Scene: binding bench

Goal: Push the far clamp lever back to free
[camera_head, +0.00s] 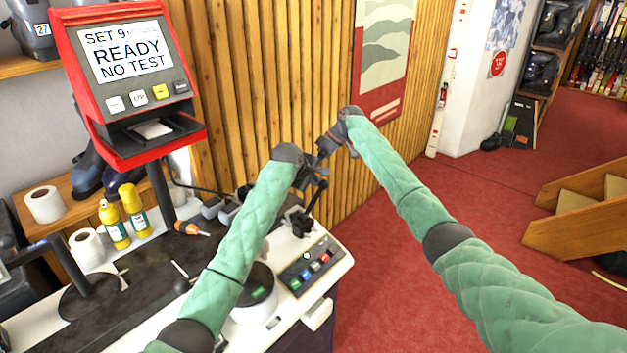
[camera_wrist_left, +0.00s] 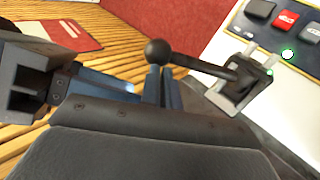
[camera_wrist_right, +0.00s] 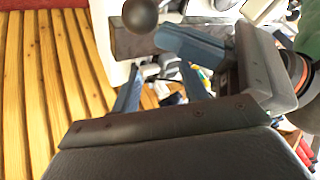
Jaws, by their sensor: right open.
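The clamp lever (camera_head: 315,199) is a dark rod rising from a black base (camera_head: 298,221) at the far end of the bench. In the left wrist view its rod runs from the base (camera_wrist_left: 238,86) to a round black knob (camera_wrist_left: 157,52). My left gripper (camera_wrist_left: 162,72) looks shut, with its narrow blue fingertips close to the knob; contact is unclear. In the head view my left gripper (camera_head: 318,170) partly hides the lever's top. My right gripper (camera_head: 324,150) is close beside it, open and empty. A dark knob (camera_wrist_right: 140,14) shows ahead of its spread fingers.
A panel with coloured buttons (camera_head: 308,268) lies just in front of the lever base. A slatted wooden wall (camera_head: 250,90) is close behind the grippers. Open red floor (camera_head: 480,200) lies to the right.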

